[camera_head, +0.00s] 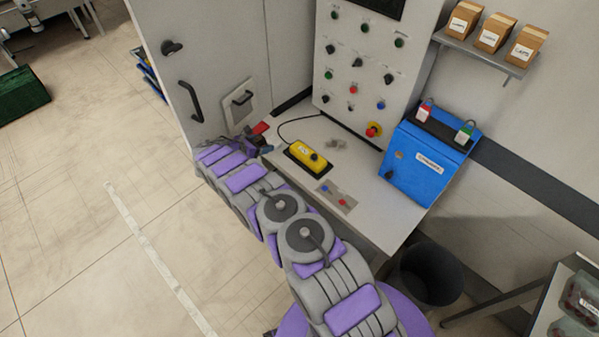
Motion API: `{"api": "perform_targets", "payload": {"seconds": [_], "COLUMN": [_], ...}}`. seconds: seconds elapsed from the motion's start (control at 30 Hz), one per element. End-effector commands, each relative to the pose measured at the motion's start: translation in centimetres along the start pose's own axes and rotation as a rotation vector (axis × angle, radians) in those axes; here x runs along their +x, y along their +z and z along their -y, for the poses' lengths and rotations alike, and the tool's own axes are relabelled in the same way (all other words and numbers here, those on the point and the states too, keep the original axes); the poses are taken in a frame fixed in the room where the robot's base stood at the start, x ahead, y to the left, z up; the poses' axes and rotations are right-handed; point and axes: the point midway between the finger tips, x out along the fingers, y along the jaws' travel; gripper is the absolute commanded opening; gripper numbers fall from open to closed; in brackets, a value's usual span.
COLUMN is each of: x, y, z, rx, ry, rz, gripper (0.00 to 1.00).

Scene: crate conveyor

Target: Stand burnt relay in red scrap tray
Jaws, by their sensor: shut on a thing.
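My gripper (256,143) is at the far end of my purple and grey arm, at the left end of the grey bench. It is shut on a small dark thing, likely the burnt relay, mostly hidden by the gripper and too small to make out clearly. A small patch of red (261,128) shows just behind the gripper. It may be part of the red scrap tray, but most of it is hidden. I cannot tell whether the held thing touches it.
A yellow control box (307,157) with a cable lies on the bench (372,208). A blue lockout box (426,160) stands at its right. The control panel (350,60) and grey cabinet (215,50) rise behind. A dark bin (428,275) is below right.

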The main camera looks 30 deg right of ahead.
Motion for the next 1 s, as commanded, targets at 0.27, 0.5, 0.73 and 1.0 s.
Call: {"api": "perform_targets", "payload": {"seconds": [0.27,0.5,0.73,1.0], "x": [-0.3,1.0,3.1,5.8], "y": [-3.2,-2.9,-2.0,-1.0], "z": [0.8,2.7,5.5,9.4], "rx": [0.012,0.009,0.012,0.011], "ry": [-0.026,-0.027,-0.029,-0.028], "rz": [0.002,0.001,0.002,0.002], "gripper": [0.4,0.4,0.4,0.4]}}
